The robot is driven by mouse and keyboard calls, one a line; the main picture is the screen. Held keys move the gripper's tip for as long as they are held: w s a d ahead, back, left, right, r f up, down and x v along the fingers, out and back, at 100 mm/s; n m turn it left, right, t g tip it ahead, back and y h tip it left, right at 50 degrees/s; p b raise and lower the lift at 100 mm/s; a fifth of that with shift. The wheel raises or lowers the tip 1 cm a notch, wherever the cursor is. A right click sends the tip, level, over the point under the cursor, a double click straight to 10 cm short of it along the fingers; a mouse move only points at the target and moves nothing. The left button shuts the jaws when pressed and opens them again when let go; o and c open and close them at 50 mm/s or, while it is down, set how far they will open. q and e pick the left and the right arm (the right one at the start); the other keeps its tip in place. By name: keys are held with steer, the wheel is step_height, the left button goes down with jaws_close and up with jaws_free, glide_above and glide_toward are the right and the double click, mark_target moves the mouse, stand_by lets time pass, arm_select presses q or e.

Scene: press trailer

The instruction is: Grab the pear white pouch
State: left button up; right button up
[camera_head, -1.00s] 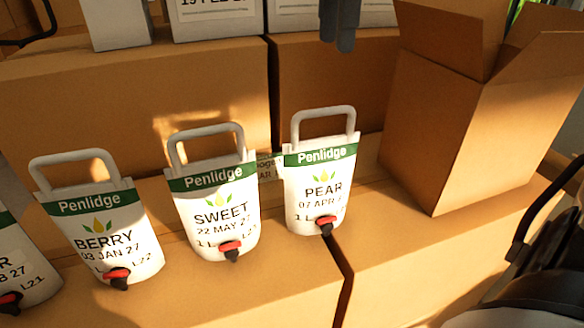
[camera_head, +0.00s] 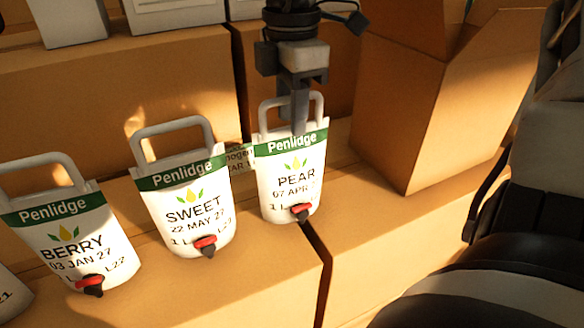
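The pear pouch (camera_head: 287,190) is white with a green Penlidge band, the word PEAR, a red and black tap and a loop handle on top. It stands upright on a cardboard box. My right gripper (camera_head: 299,115) comes down from the top of the view, with its dark fingers in front of the pouch's handle and upper band. The fingers overlap edge-on, so I cannot tell whether they are apart or touch the handle. My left gripper does not show.
The sweet pouch (camera_head: 186,200) and the berry pouch (camera_head: 68,235) stand in a row to the left. An open cardboard carton (camera_head: 430,120) stands at the right. Cardboard boxes (camera_head: 75,105) rise behind the pouches. A dark gap splits the boxes below the pear pouch.

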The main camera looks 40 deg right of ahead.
step_height(320, 180, down, 2)
steer(key=shift+f, duration=0.1)
jaws_close()
steer(key=shift+w+r, duration=0.1)
steer(key=shift+r, duration=0.15)
stand_by(1.2)
